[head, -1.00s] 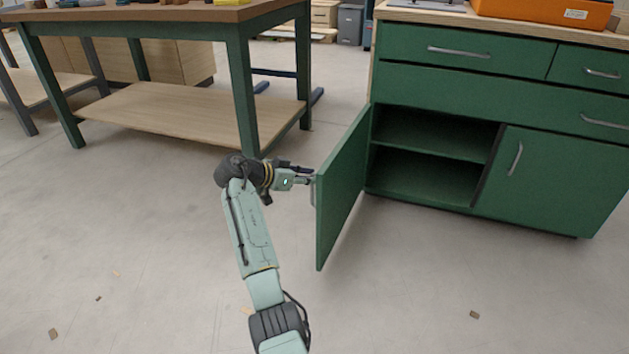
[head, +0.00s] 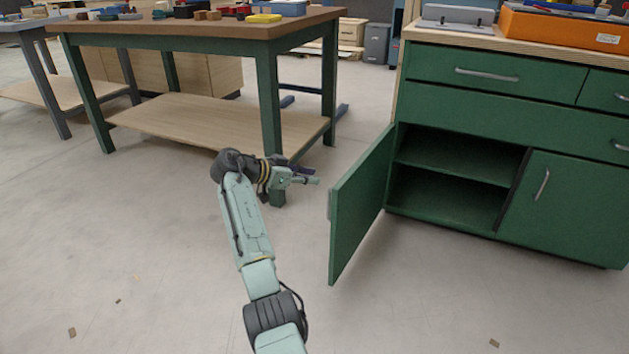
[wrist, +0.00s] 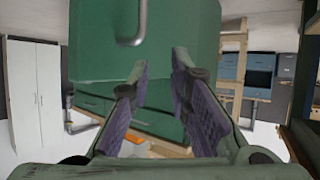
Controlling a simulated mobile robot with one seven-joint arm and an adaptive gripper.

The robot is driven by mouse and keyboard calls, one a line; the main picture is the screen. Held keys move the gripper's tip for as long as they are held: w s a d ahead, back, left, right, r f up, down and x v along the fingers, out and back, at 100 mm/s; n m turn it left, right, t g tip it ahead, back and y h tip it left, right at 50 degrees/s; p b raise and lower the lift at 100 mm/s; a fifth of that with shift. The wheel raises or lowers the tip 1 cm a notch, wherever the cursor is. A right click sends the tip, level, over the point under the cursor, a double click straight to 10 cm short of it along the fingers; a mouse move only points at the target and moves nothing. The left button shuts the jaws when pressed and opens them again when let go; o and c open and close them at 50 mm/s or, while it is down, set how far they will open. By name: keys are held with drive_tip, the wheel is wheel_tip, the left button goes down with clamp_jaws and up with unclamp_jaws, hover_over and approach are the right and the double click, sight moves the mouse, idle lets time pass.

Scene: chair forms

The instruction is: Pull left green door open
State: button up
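The left green door (head: 360,205) stands swung wide open from the green cabinet (head: 470,115), showing an empty interior with a shelf. My gripper (head: 316,181) is just left of the door's free edge, apart from it. In the wrist view the gripper (wrist: 158,95) has its two purple-padded fingers spread with nothing between them. The door (wrist: 180,45) fills the upper middle of that view, and its metal handle (wrist: 140,25) is beyond the fingertips, outside the grip. The right green door (head: 575,205) is closed.
A workbench (head: 200,35) with a low wooden shelf (head: 210,122) stands behind and left of my arm. An orange box (head: 560,30) sits on the cabinet top.

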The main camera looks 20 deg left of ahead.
drive_tip(key=shift+s+a+r, duration=0.1)
drive_tip(key=shift+a+r, duration=0.1)
drive_tip(key=shift+a, duration=0.25)
drive_tip(key=shift+s+a+r, duration=0.1)
drive_tip(key=shift+a+r, duration=0.05)
drive_tip(key=shift+a, duration=0.3)
drive_tip(key=shift+w, duration=0.1)
